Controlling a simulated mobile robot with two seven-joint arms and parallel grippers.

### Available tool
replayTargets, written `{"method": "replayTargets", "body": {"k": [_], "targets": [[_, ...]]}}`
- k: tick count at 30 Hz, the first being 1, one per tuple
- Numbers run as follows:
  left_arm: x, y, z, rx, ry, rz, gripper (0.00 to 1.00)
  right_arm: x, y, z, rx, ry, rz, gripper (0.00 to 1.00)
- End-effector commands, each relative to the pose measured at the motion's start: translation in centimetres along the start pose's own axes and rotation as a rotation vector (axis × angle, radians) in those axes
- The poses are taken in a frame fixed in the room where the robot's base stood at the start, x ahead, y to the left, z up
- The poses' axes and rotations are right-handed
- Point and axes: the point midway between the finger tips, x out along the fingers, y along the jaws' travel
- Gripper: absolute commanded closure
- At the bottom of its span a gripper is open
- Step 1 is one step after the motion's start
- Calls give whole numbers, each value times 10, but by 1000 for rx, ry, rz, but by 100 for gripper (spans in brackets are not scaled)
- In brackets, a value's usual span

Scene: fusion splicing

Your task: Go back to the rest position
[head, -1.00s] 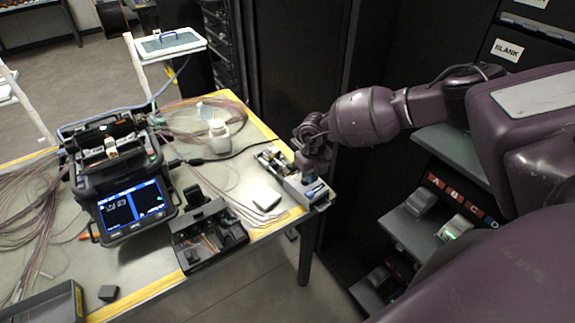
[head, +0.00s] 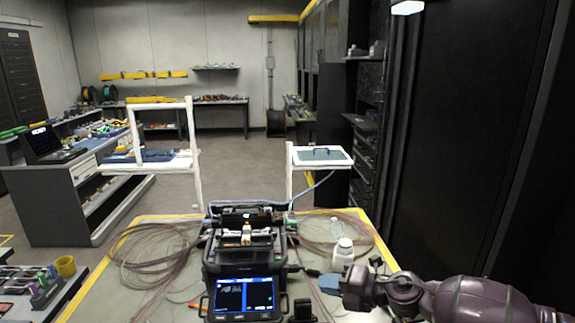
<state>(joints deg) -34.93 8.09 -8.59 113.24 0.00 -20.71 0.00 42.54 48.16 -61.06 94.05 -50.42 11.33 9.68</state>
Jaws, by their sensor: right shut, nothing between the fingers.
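My right arm comes in from the lower right, and my right gripper (head: 335,285) points left above the right part of the work table (head: 160,275). The gripper is shut and holds nothing. It is near the white bottle (head: 343,255) and to the right of the black fusion splicer (head: 245,255), whose blue screen (head: 245,296) is lit. I cannot tell how high the gripper is above the table. My left gripper is not in view.
Fibre coils (head: 155,250) lie on the table left and right of the splicer. White frames with trays (head: 320,156) stand behind it. A dark cabinet (head: 450,130) rises at the right. A side bench (head: 75,190) stands at the left, with open floor (head: 240,165) behind.

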Motion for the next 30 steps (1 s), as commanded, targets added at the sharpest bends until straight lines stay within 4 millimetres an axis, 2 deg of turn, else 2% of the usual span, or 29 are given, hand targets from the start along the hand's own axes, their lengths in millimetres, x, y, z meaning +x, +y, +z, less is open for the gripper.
{"method": "replayTargets", "body": {"k": [1, 5, 8, 11, 14, 20, 26, 30], "targets": [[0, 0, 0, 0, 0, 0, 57, 6, 8, -10, 107, -48, 77, 100], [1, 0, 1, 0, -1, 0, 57, 7, 20, -17, 357, -176, 218, 100], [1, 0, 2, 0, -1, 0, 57, 0, 18, -19, 548, -268, 291, 100], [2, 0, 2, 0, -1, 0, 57, -11, 7, -21, 734, -355, 343, 100], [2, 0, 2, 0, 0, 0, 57, -26, -11, -24, 915, -436, 381, 100], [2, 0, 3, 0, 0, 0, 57, -65, -59, -39, 1251, -587, 438, 100], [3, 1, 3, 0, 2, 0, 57, -113, -116, -67, 1535, -733, 493, 100], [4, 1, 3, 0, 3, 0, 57, -151, -156, -95, 1682, -841, 537, 100]]}}
